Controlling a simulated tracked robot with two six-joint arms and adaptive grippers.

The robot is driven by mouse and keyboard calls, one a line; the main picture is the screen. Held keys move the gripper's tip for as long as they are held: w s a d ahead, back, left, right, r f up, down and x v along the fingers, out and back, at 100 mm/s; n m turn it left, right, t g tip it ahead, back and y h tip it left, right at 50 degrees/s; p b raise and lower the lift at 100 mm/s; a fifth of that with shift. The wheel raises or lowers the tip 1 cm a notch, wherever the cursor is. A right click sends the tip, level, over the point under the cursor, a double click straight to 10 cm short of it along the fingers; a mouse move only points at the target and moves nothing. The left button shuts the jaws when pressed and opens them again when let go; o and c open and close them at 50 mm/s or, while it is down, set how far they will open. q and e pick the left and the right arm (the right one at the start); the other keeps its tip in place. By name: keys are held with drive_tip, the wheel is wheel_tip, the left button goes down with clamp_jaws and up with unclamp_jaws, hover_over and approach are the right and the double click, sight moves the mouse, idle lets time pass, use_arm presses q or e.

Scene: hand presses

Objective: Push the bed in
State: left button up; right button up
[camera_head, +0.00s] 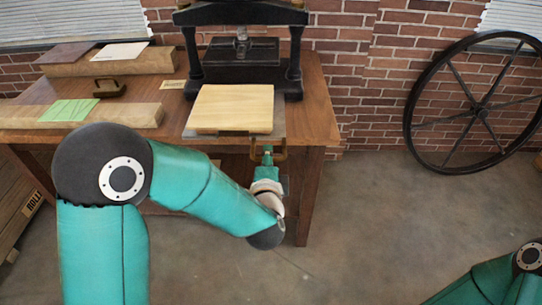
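The black press (243,50) stands at the back of a wooden table. Its bed (279,120), a flat grey plate, extends out toward the table's front edge with a pale wooden board (233,108) on it. A brown handle (284,153) shows at the bed's front, below the board. My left gripper (267,154) is at this handle, pointing toward the press. Its fingers are small and partly hidden, so I cannot tell if they are shut on the handle. My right arm shows only in the bottom right corner; its gripper is out of view.
The wooden table (316,110) also carries long wooden blocks (112,66) on the left, a green sheet (68,110) and a small dark handled tool (109,89). A large black wheel (482,108) leans on the brick wall at right. The floor between is clear.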

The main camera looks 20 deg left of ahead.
use_arm(q)
drive_tip(key=shift+w+a, duration=0.1)
drive_tip(key=shift+c, duration=0.2)
clamp_jaws()
drive_tip(key=shift+f, duration=0.1)
drive_tip(key=shift+w+a, duration=0.1)
